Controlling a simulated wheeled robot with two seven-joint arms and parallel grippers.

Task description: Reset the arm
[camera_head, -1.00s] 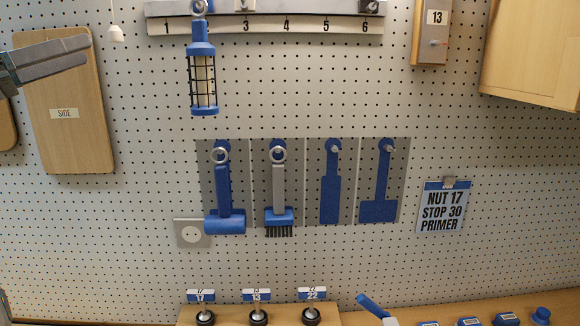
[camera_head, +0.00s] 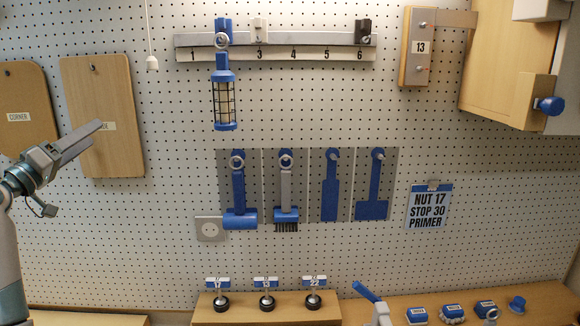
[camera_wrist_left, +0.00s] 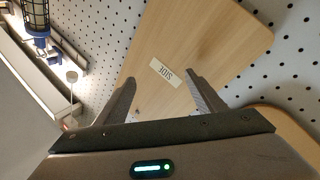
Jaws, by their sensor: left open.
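My left gripper (camera_head: 82,140) comes in from the left in the head view, in front of the wooden board labelled SIDE (camera_head: 112,150). It covers part of that board and its label. In the left wrist view the two fingers (camera_wrist_left: 160,95) stand apart with nothing between them, and the board (camera_wrist_left: 215,45) lies beyond them. The gap between fingers and board is hard to judge. My right gripper is not in view.
A blue lantern (camera_head: 225,103) hangs from the numbered rail (camera_head: 275,53). Blue tools, including a brush (camera_head: 286,213), hang on the grey panel. A wooden cabinet (camera_head: 508,75) is at upper right. A low stand (camera_head: 240,315) holds numbered knobs.

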